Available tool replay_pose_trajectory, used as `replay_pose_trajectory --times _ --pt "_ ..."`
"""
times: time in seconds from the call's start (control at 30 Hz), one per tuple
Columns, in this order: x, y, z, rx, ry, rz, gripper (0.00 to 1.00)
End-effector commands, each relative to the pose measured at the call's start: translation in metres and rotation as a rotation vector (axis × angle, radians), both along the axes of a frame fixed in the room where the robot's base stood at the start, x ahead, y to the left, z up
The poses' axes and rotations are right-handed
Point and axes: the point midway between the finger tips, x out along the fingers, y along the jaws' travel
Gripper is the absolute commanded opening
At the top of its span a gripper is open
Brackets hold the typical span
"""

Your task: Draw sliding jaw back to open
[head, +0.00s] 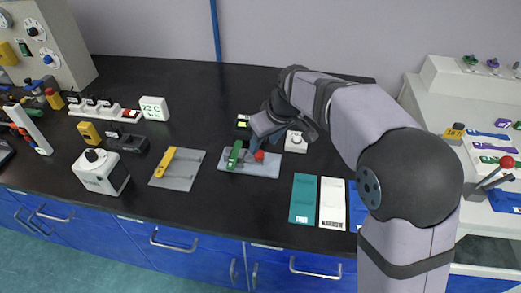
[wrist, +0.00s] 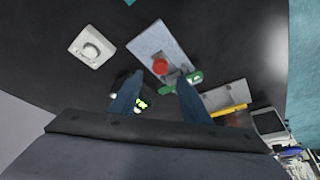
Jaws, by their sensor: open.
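The clamp fixture (head: 262,168) is a light grey-blue plate on the black bench, with a green part (head: 235,154) at its left and a red knob (head: 259,155) near its middle. I cannot tell which part is the sliding jaw. My gripper (head: 262,143) is over the fixture, hiding its back part. In the wrist view, the open fingers (wrist: 158,84) point at the fixture plate (wrist: 150,42). The red knob (wrist: 160,66) appears between and just beyond the fingertips. The green part (wrist: 194,77) is beside the right finger, which partly covers that end. Contact cannot be told.
A grey plate with a yellow handle (head: 163,162) lies left of the fixture. A white device (head: 296,142) stands close at right. Green (head: 303,198) and white (head: 332,203) strips lie in front right. A white box with a black knob (head: 100,172) stands further left.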

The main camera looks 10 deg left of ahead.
Motion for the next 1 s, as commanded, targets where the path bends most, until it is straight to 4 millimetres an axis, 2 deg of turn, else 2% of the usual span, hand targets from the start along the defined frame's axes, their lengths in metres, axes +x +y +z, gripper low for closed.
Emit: replay_pose_trajectory --times 0.2,0.4,0.8,0.83,1.0 --pt "0.007 0.008 -0.028 -0.001 0.003 -0.001 0.43" --pt "0.013 0.013 -0.045 0.000 0.002 -0.001 0.43" --pt "0.015 0.015 -0.051 0.000 -0.001 -0.001 0.43" --pt "0.015 0.015 -0.051 0.000 0.000 -0.001 0.38" --pt "0.015 0.015 -0.051 0.000 0.000 -0.001 0.00"
